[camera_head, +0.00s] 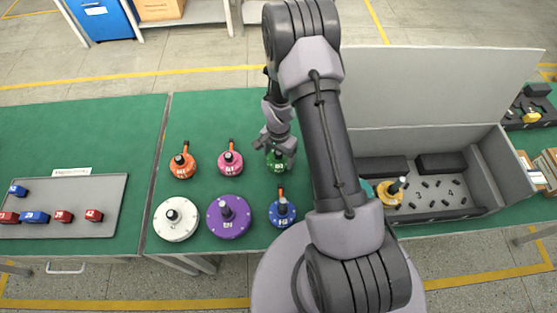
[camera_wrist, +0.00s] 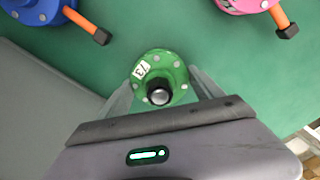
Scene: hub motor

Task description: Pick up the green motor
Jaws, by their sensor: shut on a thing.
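The green motor (camera_head: 277,160) is on the green table in the head view, partly hidden by my gripper (camera_head: 276,142). In the wrist view the green motor (camera_wrist: 160,72) shows from above, with a black shaft end and a white label on its rim. One finger of my gripper (camera_wrist: 158,92) is on each side of it, and the fingers are shut on the motor. I cannot tell whether it is lifted off the table.
An orange motor (camera_head: 182,163), a pink motor (camera_head: 230,160), a blue motor (camera_head: 282,211), a purple motor (camera_head: 229,215) and a white motor (camera_head: 176,219) stand around it. A grey open case (camera_head: 490,168) holding a yellow motor (camera_head: 390,193) is right. A grey tray (camera_head: 105,195) is left.

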